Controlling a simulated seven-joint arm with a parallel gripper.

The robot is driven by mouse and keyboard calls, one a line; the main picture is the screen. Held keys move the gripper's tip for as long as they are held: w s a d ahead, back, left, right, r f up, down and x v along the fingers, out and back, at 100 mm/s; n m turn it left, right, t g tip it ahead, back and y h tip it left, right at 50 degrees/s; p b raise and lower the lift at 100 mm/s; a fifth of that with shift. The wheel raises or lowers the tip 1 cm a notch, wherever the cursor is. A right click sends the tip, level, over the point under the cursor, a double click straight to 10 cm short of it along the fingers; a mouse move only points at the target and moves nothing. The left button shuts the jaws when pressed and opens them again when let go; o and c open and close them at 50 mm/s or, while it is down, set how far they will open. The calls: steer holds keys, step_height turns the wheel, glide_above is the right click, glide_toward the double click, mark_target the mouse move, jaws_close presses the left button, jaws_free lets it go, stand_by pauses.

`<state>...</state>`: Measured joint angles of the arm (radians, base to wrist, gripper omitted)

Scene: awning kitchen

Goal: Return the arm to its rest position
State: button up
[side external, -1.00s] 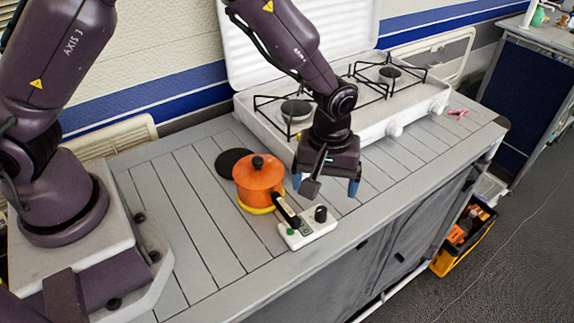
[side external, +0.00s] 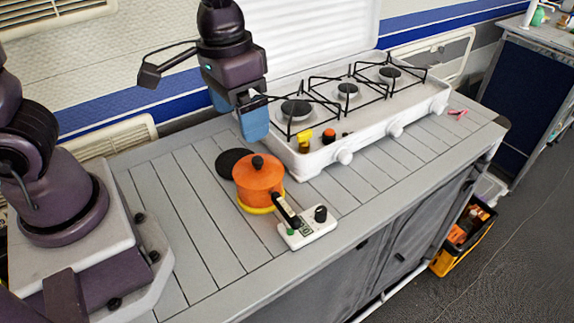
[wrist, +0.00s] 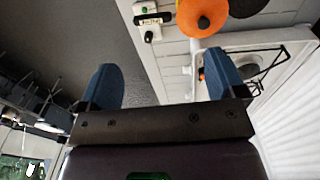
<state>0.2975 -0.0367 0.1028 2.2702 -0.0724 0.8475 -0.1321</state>
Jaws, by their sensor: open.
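My gripper (side external: 240,116) is raised above the counter, behind the orange pot and left of the stove in the side view. Its blue fingers are apart and nothing is between them; the wrist view shows them open too (wrist: 165,88). The orange lidded pot (side external: 259,186) sits on a yellow ring (side external: 257,210) on the counter, its dark handle reaching over a small white control box (side external: 307,229). The wrist view shows the pot (wrist: 203,14) and the box (wrist: 147,21) at its top edge.
A white stove (side external: 372,119) with several burners and a raised lid stands at the back. Small yellow and red items (side external: 305,139) are at its near left end. A dark round mat (side external: 232,161) lies behind the pot. The counter's left part (side external: 170,215) is clear.

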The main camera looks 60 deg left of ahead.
steer(key=s+a+r+t, duration=0.5)
steer(key=s+a+r, duration=0.1)
steer(key=r, duration=0.3)
steer(key=shift+s+r+y, duration=0.2)
steer(key=shift+s+y, duration=0.2)
steer(key=shift+s, duration=0.45)
steer(key=shift+a, duration=0.1)
